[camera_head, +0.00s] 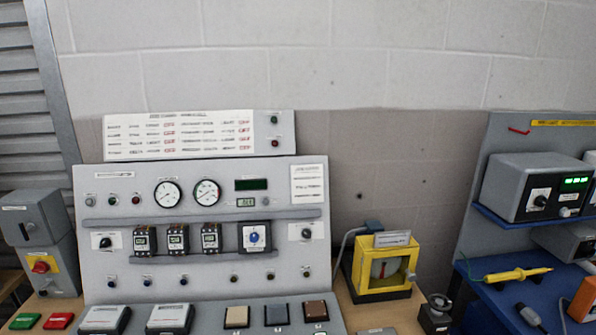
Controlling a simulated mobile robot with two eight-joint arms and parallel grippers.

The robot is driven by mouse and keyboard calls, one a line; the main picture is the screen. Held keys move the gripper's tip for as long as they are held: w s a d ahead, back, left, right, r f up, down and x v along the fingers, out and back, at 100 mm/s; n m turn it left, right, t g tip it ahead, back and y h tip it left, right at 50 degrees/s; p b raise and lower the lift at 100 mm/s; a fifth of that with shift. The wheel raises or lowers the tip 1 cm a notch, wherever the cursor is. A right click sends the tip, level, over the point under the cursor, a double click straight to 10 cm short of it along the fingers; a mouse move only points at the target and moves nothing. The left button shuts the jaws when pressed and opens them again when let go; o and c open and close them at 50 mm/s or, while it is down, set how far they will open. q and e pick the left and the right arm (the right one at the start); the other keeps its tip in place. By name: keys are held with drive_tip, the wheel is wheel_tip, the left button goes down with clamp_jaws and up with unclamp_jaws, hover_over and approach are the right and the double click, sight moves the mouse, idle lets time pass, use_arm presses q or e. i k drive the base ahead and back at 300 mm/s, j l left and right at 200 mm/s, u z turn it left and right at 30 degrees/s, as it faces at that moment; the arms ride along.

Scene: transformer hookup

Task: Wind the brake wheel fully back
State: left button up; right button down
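Neither of my grippers is in view. I cannot tell for certain which thing is the brake wheel. A yellow-framed box (382,291) stands on the bench right of the grey control panel (130,267), with a pale round part and some red inside its window. A small dark grey device (435,318) with a round top sits right of the box, near the bottom edge. Its lower part is cut off by the picture edge.
The panel carries two gauges (168,194), breakers and knobs. A grey switch box (45,240) with a red knob stands at left. A blue-shelved station (484,215) with a yellow probe (517,274) is at right. Little bare bench shows between them.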

sight(438, 303)
drive_tip(key=l+u, duration=0.3)
drive_tip(key=l, duration=0.5)
drive_tip(key=l+u, duration=0.3)
drive_tip(key=l, duration=0.45)
drive_tip(key=k, duration=0.05)
